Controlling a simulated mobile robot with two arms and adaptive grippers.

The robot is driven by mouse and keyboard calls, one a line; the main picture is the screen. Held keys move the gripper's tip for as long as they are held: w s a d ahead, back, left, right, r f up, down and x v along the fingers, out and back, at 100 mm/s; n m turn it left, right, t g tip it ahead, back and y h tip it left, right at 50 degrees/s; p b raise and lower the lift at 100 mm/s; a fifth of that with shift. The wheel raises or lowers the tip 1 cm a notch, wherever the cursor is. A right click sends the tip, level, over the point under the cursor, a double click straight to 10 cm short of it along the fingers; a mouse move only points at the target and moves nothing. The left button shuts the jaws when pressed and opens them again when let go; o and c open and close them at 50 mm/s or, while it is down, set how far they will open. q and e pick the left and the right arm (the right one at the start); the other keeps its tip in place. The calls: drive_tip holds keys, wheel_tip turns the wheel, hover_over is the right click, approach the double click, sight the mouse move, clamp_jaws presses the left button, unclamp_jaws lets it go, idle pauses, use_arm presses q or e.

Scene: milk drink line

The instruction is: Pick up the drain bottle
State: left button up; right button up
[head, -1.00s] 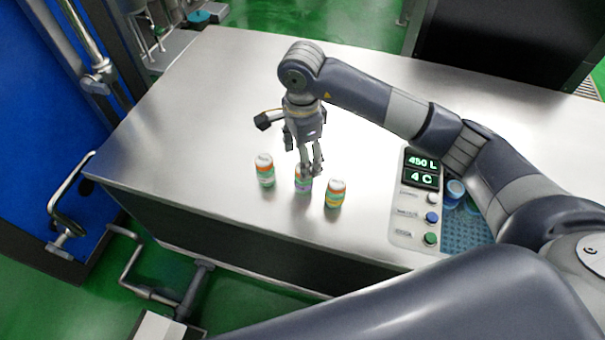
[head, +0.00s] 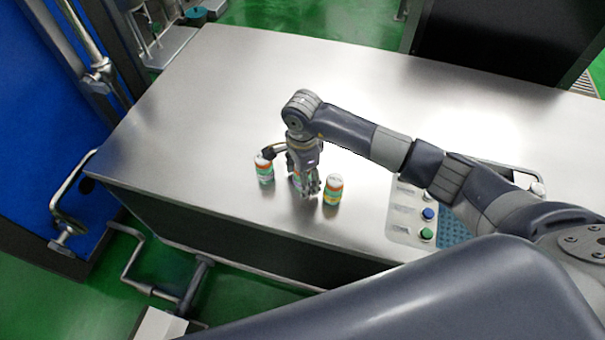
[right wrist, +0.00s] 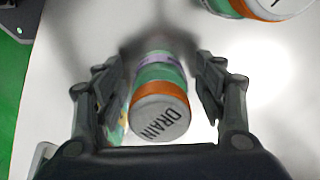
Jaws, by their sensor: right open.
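The drain bottle (right wrist: 160,112) has an orange cap marked DRAIN, with green and purple bands on its body. In the right wrist view it stands between the two fingers of my right gripper (right wrist: 150,78), which is open, with gaps on both sides. In the head view my right gripper (head: 308,188) is down at the middle bottle (head: 296,179) and hides most of it. One similar bottle (head: 264,169) stands to the left and another (head: 333,190) to the right. My left gripper is not in view.
The bottles stand near the front edge of a steel table (head: 215,100). A control panel (head: 405,215) with buttons is to the right, partly covered by my arm. In the right wrist view, a neighbouring bottle (right wrist: 268,8) shows at the top right. The table behind the bottles is clear.

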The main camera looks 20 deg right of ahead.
drive_tip(key=shift+c, duration=0.5)
drive_tip(key=c, duration=1.1)
drive_tip(key=shift+r, duration=0.15)
